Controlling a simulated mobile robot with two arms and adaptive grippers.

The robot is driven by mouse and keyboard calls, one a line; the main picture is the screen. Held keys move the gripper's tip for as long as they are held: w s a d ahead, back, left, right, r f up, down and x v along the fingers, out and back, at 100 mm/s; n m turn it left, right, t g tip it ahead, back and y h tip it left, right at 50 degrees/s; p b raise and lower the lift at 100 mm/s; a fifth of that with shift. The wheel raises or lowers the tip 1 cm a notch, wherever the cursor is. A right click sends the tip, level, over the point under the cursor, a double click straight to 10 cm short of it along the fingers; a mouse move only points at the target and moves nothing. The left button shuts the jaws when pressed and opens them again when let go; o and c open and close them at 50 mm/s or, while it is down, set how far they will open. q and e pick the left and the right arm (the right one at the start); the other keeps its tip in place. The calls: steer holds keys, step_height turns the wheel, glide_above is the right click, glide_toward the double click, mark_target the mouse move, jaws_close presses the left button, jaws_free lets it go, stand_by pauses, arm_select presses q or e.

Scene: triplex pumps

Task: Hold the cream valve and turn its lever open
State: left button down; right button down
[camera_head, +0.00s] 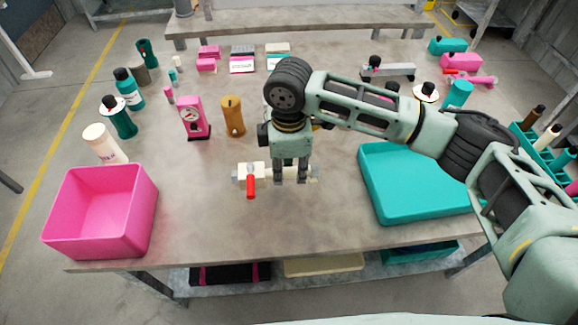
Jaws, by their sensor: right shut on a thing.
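The cream valve (259,170) lies on the table near its front middle, with metal pipe ends at its sides. Its red lever (251,187) points toward the front edge, at the left part of the valve. My right gripper (290,179) reaches down from above and is shut on the right part of the valve. The fingers and wrist hide part of that side. My left gripper is not in view.
A pink bin (100,213) stands at the left front and a teal tray (412,205) at the right. A pink gauge device (193,119) and an ochre cylinder (232,116) stand behind the valve. The table in front of the valve is clear.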

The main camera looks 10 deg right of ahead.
mark_target(289, 195)
steer(key=shift+f+b, duration=1.05)
steer(key=shift+f, duration=2.6)
